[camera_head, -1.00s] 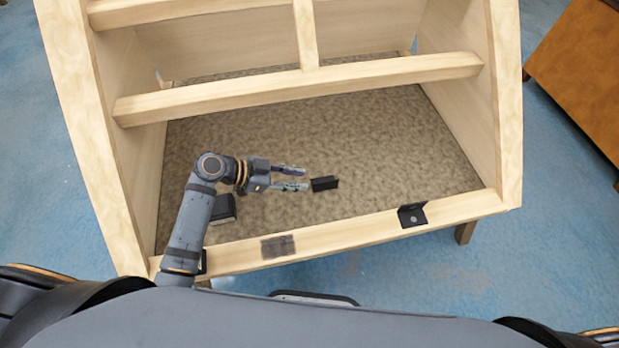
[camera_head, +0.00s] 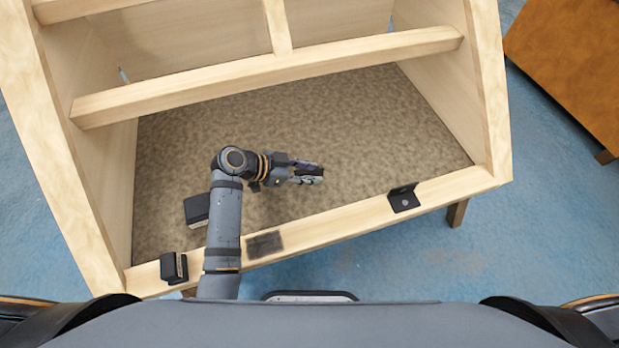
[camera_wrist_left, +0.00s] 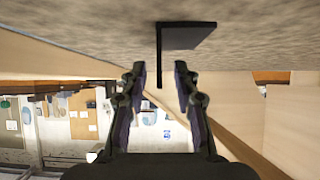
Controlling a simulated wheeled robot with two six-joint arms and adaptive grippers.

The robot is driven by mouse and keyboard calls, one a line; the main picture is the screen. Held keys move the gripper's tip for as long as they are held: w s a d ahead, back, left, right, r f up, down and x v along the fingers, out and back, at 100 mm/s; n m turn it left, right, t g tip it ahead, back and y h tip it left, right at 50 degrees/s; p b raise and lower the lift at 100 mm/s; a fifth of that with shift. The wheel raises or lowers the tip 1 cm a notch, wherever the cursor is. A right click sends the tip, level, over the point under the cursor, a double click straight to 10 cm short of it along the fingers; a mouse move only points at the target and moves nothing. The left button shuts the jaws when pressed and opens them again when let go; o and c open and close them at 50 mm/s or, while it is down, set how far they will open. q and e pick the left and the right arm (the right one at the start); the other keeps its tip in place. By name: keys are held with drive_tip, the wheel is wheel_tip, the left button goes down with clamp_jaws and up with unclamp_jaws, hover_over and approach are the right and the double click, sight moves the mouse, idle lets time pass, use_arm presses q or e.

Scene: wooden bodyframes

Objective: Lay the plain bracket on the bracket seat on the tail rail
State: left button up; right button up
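My left gripper (camera_head: 316,173) is low over the brown mat, pointing right. The black plain bracket (camera_wrist_left: 187,38) shows in the left wrist view as an L shape against the mat. Its thin upright leaf stands in the gap between the fingertips (camera_wrist_left: 160,70). Gaps show on both sides of the leaf, so the fingers look open. In the head view the fingers mostly hide this bracket. The tail rail (camera_head: 340,224) is the near wooden beam. A dark patch on it, the likely bracket seat (camera_head: 264,244), is bare. My right gripper is out of view.
Another black bracket (camera_head: 404,198), with a round grey spot, sits on the rail at right. A small black block (camera_head: 174,267) is on the rail at left. A black box (camera_head: 196,208) lies on the mat (camera_head: 390,130) beside my arm. A wooden crossbar (camera_head: 270,73) spans behind.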

use_arm(q)
drive_tip(key=shift+w+d+f, duration=0.1)
drive_tip(key=shift+d+f, duration=0.15)
drive_tip(key=shift+d, duration=0.05)
drive_tip(key=shift+a+r, duration=0.1)
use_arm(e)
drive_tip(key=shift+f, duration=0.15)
use_arm(q)
clamp_jaws()
